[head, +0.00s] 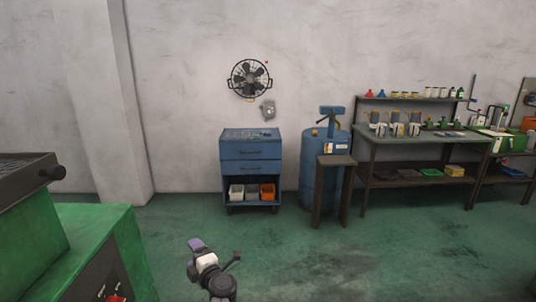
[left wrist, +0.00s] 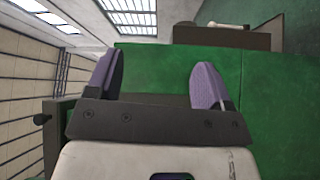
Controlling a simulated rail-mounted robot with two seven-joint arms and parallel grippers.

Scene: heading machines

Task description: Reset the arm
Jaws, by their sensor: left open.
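My left gripper (head: 196,245) shows at the bottom of the head view, with its purple finger pads raised in front of the green floor. In the left wrist view, its two purple fingers (left wrist: 156,70) stand wide apart with nothing between them. A green machine surface lies behind the fingers in that view. The gripper touches nothing that I can see. My right arm and gripper are not in view.
A green machine (head: 85,240) stands at the left. A blue tool cabinet (head: 250,152), a blue barrel (head: 308,165) and a workbench (head: 430,140) stand along the far wall. The green floor (head: 330,260) ahead is clear.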

